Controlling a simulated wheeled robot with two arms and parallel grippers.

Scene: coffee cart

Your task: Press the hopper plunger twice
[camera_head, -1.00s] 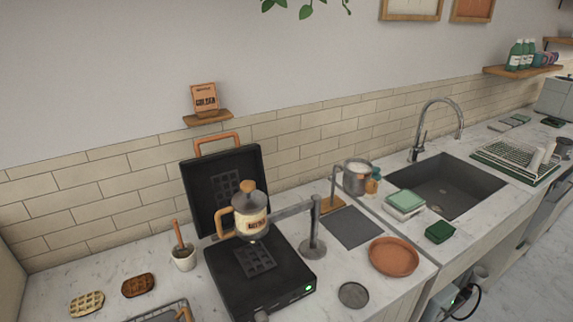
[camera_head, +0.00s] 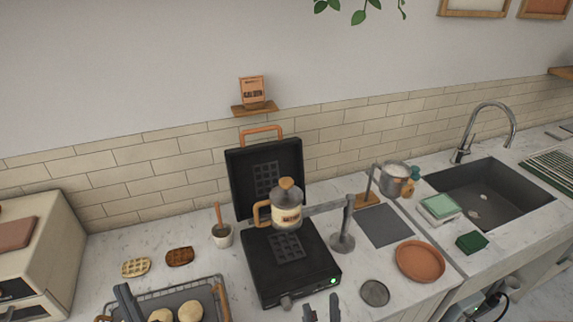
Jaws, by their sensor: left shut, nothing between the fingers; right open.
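The hopper hangs from a grey swing arm on a stand (camera_head: 343,238), above the lower plate of the open black waffle iron (camera_head: 268,273). My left gripper (camera_head: 126,300) is shut and empty at the lower left, over the wire basket. My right gripper (camera_head: 322,311) is open and empty at the bottom edge, in front of the waffle iron. Neither gripper touches the hopper or its plunger.
A wire basket (camera_head: 211,282) with round buns stands at the lower left. Two waffles (camera_head: 136,267) and a cup (camera_head: 222,236) lie behind it. A terracotta plate (camera_head: 420,261) and a dark disc (camera_head: 375,293) are at right. A cream oven (camera_head: 50,245) stands at far left.

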